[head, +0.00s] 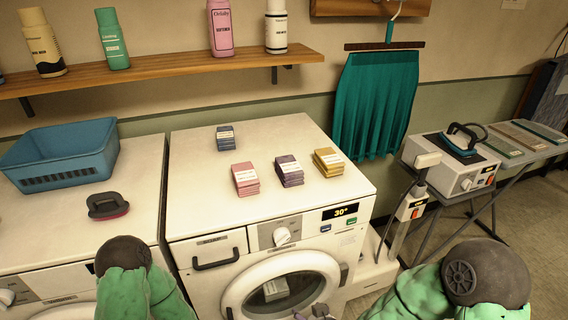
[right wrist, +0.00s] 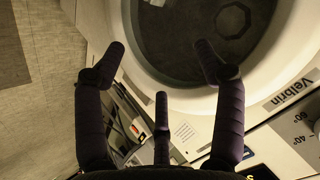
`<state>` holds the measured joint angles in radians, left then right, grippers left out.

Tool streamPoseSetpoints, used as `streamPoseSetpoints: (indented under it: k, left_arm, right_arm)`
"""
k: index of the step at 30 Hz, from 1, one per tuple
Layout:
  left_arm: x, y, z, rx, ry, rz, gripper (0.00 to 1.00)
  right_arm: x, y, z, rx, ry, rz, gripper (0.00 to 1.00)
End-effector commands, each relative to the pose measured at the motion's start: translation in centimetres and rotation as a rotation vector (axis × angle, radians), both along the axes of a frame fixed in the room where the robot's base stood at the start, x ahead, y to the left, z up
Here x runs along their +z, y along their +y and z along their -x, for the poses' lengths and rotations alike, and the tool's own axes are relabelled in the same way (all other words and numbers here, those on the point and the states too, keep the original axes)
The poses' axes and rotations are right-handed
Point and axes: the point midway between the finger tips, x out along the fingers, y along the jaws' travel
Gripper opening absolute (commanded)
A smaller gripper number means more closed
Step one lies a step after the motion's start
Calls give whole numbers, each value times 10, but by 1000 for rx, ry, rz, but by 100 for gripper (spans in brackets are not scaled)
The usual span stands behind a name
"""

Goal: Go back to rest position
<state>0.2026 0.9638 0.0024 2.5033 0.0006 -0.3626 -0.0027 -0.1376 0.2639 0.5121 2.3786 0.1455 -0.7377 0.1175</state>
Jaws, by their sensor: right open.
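My right gripper (right wrist: 160,62) is open and empty in the right wrist view, in front of the round door of the washing machine. Its dark fingers are spread apart with nothing between them. In the head view only a small dark bit of it shows at the bottom edge. My left gripper is out of view; only part of my left arm in a green sleeve shows at the lower left. On the white washing machine (head: 205,140) stand a blue stack (head: 226,138), a pink stack (head: 245,179), a purple stack (head: 289,171) and a yellow stack (head: 328,162), all apart.
A blue basket (head: 62,155) and a dark brush-like thing (head: 107,205) are on the left machine. Bottles stand on the wooden shelf (head: 160,66). A teal skirt (head: 375,102) hangs on the wall. An ironing station (head: 452,164) stands at the right.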

Motion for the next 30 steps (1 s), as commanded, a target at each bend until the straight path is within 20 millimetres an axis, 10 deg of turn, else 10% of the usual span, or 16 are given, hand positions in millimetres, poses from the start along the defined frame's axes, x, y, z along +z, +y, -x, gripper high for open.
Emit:
streamPoseSetpoints:
  k: [15, 30]
  left_arm:
    - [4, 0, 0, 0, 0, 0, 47]
    - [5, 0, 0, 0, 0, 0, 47]
  right_arm:
    - [-138, -25, 91, 116, 516, 4, 70]
    - [-171, -25, 134, 168, 676, -30, 70]
